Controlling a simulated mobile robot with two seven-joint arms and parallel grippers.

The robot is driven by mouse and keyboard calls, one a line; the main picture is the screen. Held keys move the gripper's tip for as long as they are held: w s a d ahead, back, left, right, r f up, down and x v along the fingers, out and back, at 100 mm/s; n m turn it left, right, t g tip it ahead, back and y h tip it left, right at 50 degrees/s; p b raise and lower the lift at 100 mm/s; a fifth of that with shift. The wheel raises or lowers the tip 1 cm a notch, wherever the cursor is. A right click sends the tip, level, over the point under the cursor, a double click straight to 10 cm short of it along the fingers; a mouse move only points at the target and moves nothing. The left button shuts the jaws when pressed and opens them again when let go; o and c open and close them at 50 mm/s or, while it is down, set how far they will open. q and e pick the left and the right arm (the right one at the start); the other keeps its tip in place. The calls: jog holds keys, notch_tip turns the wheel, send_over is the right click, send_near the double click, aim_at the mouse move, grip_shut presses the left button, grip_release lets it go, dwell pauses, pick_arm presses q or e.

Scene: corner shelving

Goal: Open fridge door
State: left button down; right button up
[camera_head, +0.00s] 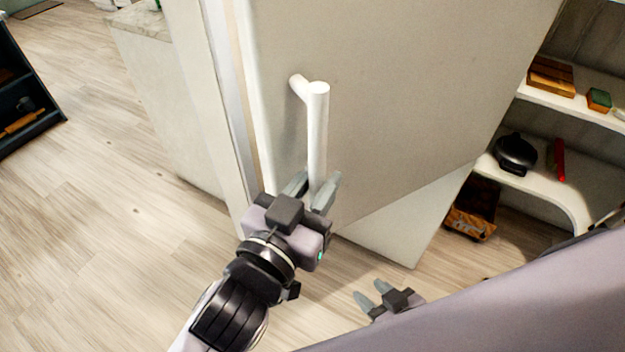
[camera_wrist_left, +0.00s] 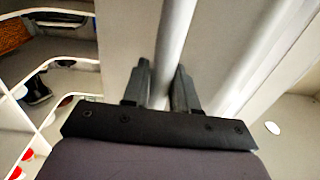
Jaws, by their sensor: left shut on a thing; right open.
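The fridge door (camera_head: 400,85) is a large pale panel filling the upper middle of the head view. It appears closed or nearly so; I cannot tell exactly. Its white vertical bar handle (camera_head: 318,125) stands out from the door near its left edge. My left gripper (camera_head: 318,188) is shut on the lower part of the handle. In the left wrist view the handle (camera_wrist_left: 177,40) runs between the two dark fingers (camera_wrist_left: 162,85). My right gripper (camera_head: 368,297) is open and empty, low over the floor below the door.
Corner shelves (camera_head: 545,165) on the right hold a black round appliance (camera_head: 514,153), a red item and boxes. A brown bag (camera_head: 473,212) is on the floor beneath. A counter (camera_head: 150,80) stands left of the fridge. The wooden floor (camera_head: 110,200) at left is clear.

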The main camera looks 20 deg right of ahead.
pick_arm(q)
jog(key=c, duration=1)
grip_release()
jog(key=shift+c, duration=0.2)
jog(key=shift+w+a, duration=0.1)
